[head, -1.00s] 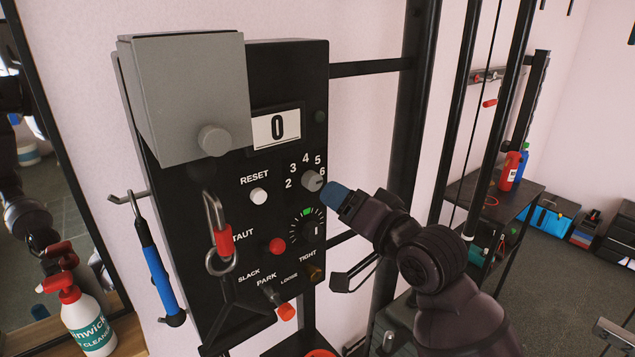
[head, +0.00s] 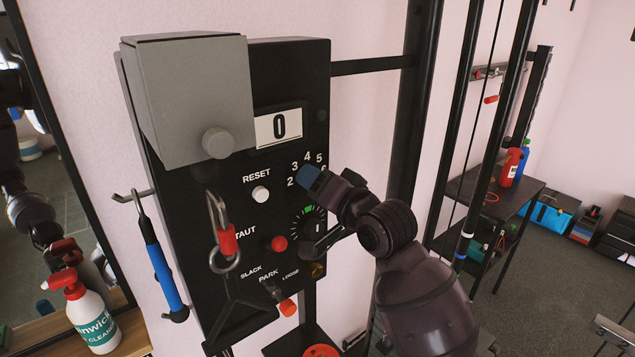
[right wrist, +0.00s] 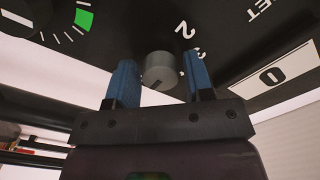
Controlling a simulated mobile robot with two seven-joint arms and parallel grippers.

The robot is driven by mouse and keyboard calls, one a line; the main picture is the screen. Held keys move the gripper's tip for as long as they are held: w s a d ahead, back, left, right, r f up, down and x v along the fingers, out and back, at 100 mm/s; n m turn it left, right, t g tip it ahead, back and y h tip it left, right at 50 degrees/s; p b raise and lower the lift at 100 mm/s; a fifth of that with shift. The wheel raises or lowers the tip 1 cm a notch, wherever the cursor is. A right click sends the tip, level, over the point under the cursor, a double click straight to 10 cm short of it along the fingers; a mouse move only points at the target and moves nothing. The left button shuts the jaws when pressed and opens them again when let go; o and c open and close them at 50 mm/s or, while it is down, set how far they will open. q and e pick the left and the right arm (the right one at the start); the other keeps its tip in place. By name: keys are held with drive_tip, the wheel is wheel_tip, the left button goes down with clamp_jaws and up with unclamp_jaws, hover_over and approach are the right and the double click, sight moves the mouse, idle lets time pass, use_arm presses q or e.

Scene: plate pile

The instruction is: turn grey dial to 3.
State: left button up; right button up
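The grey dial (right wrist: 160,68) sits on the black panel (head: 205,265) beside the printed numerals. In the right wrist view it stands between my two blue fingertips, with a narrow gap showing on each side. A dark mark shows on its face; I cannot tell which numeral it points at. My right gripper (right wrist: 161,80) is open around the dial. My left gripper is not in view.
The display (head: 279,127) reads 0. A white reset button (head: 261,194), red button (head: 279,243) and orange-tipped lever (head: 287,307) lie near my right arm. A grey box (head: 190,95) juts out at upper left. A carabiner (head: 222,235) hangs in front of the panel.

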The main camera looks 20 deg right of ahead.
drive_tip(key=c, duration=0.6)
drive_tip(key=shift+n, duration=0.4)
drive_tip(key=n, duration=2.5)
drive_tip(key=shift+d+r+n, duration=0.1)
drive_tip(key=shift+d+n, duration=0.1)
drive_tip(key=shift+n, duration=0.2)
drive_tip(key=o, duration=0.9)
